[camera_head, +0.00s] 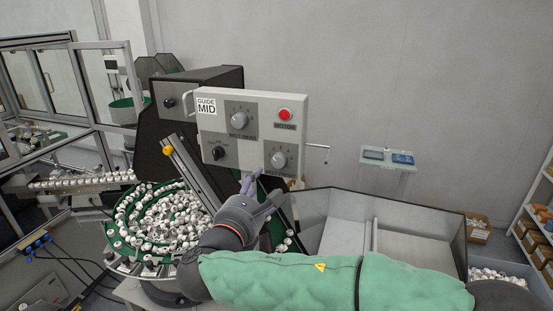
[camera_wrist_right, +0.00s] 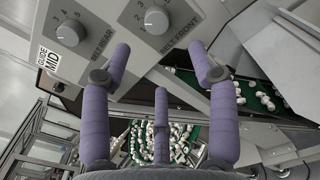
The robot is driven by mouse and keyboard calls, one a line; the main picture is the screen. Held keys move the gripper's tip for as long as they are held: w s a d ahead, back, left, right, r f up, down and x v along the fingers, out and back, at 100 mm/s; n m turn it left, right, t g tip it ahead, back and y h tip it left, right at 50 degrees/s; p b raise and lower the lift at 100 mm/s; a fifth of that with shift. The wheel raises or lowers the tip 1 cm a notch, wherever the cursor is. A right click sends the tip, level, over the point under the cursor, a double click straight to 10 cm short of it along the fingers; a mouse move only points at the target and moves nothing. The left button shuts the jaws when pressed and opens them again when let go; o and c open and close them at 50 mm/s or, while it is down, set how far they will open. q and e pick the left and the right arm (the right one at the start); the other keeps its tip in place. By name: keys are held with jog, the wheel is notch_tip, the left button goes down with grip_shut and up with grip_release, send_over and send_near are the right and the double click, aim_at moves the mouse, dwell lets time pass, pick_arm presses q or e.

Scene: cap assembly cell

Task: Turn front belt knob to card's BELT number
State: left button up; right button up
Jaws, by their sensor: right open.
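The control panel (camera_head: 252,132) carries several knobs. The front belt knob (camera_head: 279,159) is the lower right one, grey with a pale pointer line. In the right wrist view it shows at the top (camera_wrist_right: 156,20), labelled BELT FRONT, inside a ring of numbers. The rear belt knob (camera_head: 239,120) is higher up; it also shows in the wrist view (camera_wrist_right: 70,33). The white card (camera_head: 206,106) reads GUIDE MID; I see no BELT number on it. My right gripper (camera_wrist_right: 161,68) is open and empty, its purple fingers just below the front knob, apart from it. My left gripper is out of view.
A red motor button (camera_head: 285,114) and a black knob (camera_head: 218,152) are on the panel. A round green feeder (camera_head: 185,215) full of caps and a metal hopper (camera_head: 345,232) lie below.

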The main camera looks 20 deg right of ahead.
aim_at(277, 164)
jog(key=x, duration=0.5)
jog(key=p+x, duration=0.1)
jog(key=x, duration=0.4)
jog(key=shift+w+d+r, duration=0.2)
jog(key=shift+w+d, duration=0.05)
jog(key=shift+w, duration=0.05)
jog(key=c, duration=1.1)
